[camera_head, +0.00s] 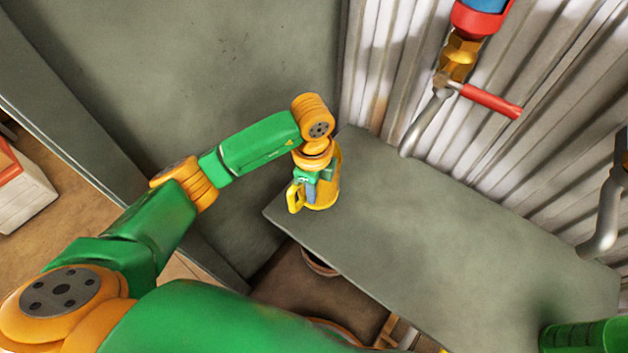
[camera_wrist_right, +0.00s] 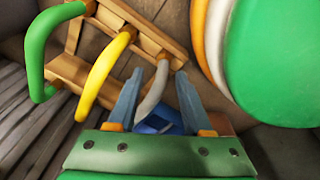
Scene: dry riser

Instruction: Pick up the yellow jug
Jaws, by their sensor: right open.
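The yellow jug (camera_head: 327,191) stands upright near the left end of the grey shelf, with its handle (camera_head: 295,198) toward the left. My left gripper (camera_head: 311,190) is right at the jug, pointing down over its handle side. One grey-blue finger shows between the handle and the body; the other is hidden, so I cannot tell whether it grips. My left wrist covers the jug's top. In the right wrist view, my right gripper (camera_wrist_right: 155,95) is open, its two blue-grey fingers apart. The jug does not show there.
The grey shelf (camera_head: 430,240) is mostly bare. A pipe with a red-handled valve (camera_head: 485,100) runs down the corrugated wall. A green ribbed object (camera_head: 582,336) is at the lower right. In the right wrist view, green, yellow (camera_wrist_right: 105,70) and grey curved handles stand by wooden slats.

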